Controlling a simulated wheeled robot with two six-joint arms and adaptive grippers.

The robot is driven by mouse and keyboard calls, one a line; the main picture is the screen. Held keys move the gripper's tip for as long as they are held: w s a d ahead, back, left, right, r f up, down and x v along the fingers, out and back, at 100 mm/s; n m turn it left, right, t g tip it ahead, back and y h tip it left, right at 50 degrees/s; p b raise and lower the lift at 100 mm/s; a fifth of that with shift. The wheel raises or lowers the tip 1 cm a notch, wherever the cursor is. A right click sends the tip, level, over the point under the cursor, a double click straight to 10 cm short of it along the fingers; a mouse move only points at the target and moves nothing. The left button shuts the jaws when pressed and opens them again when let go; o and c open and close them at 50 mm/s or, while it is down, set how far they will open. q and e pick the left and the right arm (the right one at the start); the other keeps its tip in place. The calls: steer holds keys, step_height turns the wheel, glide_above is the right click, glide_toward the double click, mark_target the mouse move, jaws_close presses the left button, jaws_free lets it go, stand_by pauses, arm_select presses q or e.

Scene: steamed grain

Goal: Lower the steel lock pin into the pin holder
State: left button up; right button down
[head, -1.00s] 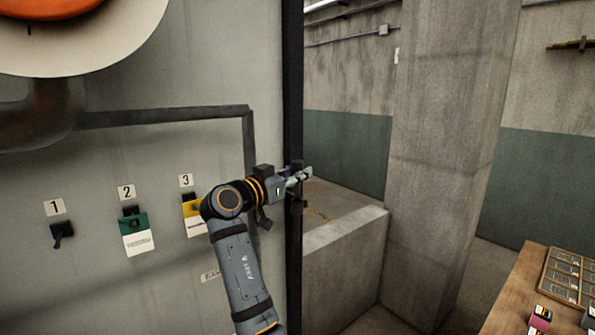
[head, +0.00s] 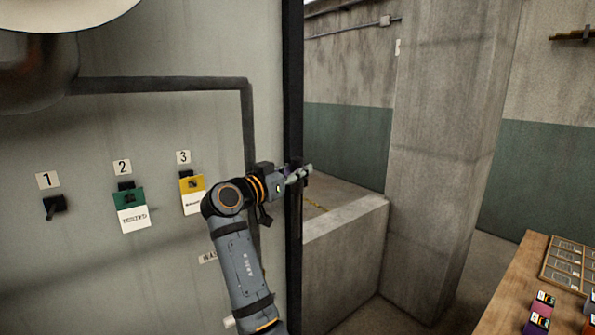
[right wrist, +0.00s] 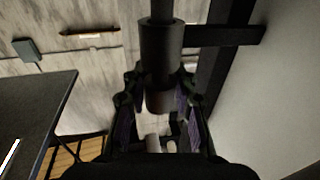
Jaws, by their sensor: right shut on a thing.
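My right gripper (head: 299,174) is at the dark vertical post at the panel's edge. In the right wrist view, its fingers (right wrist: 160,100) close around the lower part of a dark grey cylinder (right wrist: 161,50) with a narrower rod above it. I take this to be the steel lock pin. A dark bar (right wrist: 225,35) runs from beside the cylinder to the post; it may be part of the pin holder. I cannot tell whether the pin is inside the holder or apart from it. The pin is mostly hidden by the gripper in the head view. My left gripper is not in view.
The grey panel (head: 90,260) fills the left, with hooks numbered 1 to 3. A green tag (head: 128,200) hangs at 2, a yellow tag (head: 192,186) at 3. A low concrete wall (head: 345,240) stands behind the gripper. A wooden table (head: 510,290) is at right.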

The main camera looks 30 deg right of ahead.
steer(key=shift+f, duration=0.3)
steer(key=c, duration=1)
jaws_free()
